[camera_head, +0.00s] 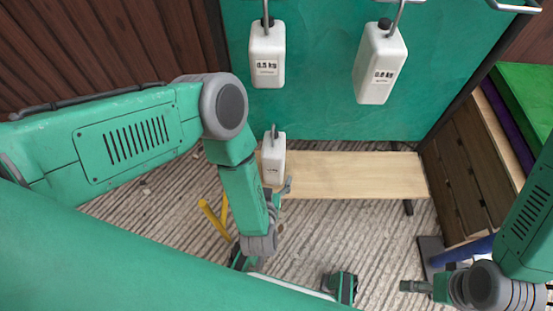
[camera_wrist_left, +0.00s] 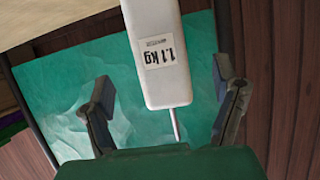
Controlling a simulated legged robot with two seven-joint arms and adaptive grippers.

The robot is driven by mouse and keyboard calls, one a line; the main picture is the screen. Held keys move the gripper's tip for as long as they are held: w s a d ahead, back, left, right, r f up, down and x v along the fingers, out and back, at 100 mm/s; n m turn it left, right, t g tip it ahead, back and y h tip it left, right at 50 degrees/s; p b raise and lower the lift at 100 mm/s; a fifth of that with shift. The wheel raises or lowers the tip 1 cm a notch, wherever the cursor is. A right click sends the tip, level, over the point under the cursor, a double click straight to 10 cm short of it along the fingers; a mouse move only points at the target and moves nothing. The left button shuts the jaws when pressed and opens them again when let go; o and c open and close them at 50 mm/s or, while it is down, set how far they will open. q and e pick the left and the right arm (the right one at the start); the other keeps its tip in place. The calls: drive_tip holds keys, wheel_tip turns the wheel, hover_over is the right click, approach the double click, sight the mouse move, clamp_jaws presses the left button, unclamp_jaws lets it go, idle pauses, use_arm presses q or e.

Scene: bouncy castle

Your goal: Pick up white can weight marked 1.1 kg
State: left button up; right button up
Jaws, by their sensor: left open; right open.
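The white can weight marked 1.1 kg (camera_wrist_left: 158,75) hangs from or carries a thin metal rod and shows upside down in the left wrist view. My left gripper (camera_wrist_left: 165,100) is open, with one finger on each side of the can in the picture and no visible contact. In the head view my left gripper (camera_head: 274,190) is mostly hidden by its arm, just below the can. My right gripper (camera_head: 416,287) is open and empty at the lower right.
Two white cans marked 0.5 kg (camera_head: 267,55) and apparently 0.8 kg (camera_head: 381,65) hang on hooks before a green panel (camera_head: 320,110). A wooden bench (camera_head: 350,175) is clear to the right. Yellow bars (camera_head: 213,220) stand at the left; wooden crates (camera_head: 465,170) at the right.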

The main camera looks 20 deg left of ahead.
sight(269, 170)
use_arm(q)
drive_tip(key=x, duration=0.3)
drive_tip(key=shift+a+f+b, duration=0.15)
drive_tip(key=shift+a+b, duration=0.15)
drive_tip(key=shift+b, duration=0.1)
drive_tip(key=shift+w+a+f, duration=0.2)
drive_tip(key=shift+w+a, duration=0.1)
drive_tip(key=shift+w, duration=0.05)
drive_tip(key=w+b, duration=0.1)
drive_tip(key=w+f+b, duration=0.2)
drive_tip(key=shift+w+d+f, duration=0.1)
drive_tip(key=shift+w+d, duration=0.25)
drive_tip(key=shift+w, duration=0.3)
drive_tip(key=shift+a, duration=0.3)
drive_tip(key=shift+c, duration=0.8)
drive_tip(key=c, duration=1.3)
drive_tip(key=shift+w, duration=0.1)
drive_tip(key=c, duration=0.3)
drive_tip(key=shift+d, duration=0.2)
use_arm(e)
drive_tip(key=f, duration=0.4)
drive_tip(key=shift+a+f, duration=0.15)
drive_tip(key=shift+a, duration=0.15)
